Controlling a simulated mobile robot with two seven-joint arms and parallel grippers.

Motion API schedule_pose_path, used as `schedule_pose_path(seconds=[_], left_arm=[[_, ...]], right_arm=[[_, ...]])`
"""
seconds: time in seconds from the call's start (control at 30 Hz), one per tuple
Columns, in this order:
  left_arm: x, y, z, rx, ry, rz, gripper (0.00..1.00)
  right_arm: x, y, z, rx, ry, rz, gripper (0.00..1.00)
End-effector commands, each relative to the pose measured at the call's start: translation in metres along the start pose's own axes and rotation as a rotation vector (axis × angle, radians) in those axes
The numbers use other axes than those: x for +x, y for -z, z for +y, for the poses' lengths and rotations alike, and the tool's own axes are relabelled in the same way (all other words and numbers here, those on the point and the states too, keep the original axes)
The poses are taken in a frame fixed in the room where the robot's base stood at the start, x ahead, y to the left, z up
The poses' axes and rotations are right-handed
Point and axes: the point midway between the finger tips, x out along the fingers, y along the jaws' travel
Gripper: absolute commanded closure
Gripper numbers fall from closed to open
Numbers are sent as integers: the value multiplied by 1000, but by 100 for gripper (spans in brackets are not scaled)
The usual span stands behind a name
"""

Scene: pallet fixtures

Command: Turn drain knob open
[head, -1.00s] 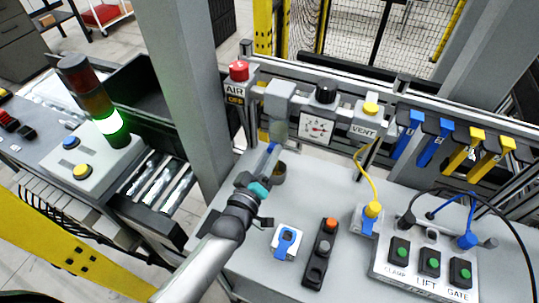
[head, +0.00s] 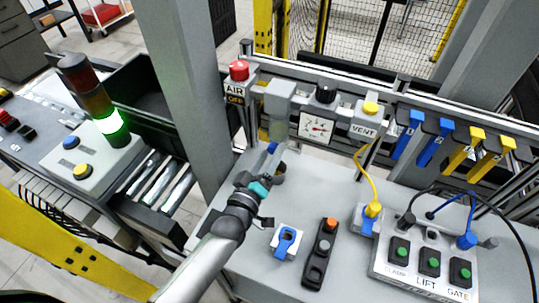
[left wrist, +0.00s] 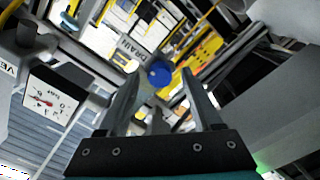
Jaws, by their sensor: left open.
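The drain knob (left wrist: 158,74) is a round blue disc in the left wrist view, showing end-on beyond and between my left gripper's fingers (left wrist: 162,92). A plate reading DRAIN (left wrist: 128,48) is above it. In the head view my left gripper (head: 270,158) is below the grey filter block (head: 281,96) and its bowl (head: 276,126). A small blue patch (head: 272,147) near the fingertips appears to be the knob. The fingers are open, one on each side of the knob in the picture. Contact cannot be told. My right gripper is not in view.
The pressure gauge (head: 316,127) and VENT box (head: 364,121) are to the right. A grey post (head: 180,90) rises at left. A blue-handled box (head: 287,241) and button pendant (head: 320,255) are on the table.

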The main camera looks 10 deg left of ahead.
Motion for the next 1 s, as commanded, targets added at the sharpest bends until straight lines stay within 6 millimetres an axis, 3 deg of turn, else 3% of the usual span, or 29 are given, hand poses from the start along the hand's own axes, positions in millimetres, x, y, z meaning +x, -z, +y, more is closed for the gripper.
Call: schedule_pose_path(seconds=[0.27,1.0], left_arm=[[-15,0,-1,1,1,-1,34],[-138,-1,-1,1,1,-2,34]], right_arm=[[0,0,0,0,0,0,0],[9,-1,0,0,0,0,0]])
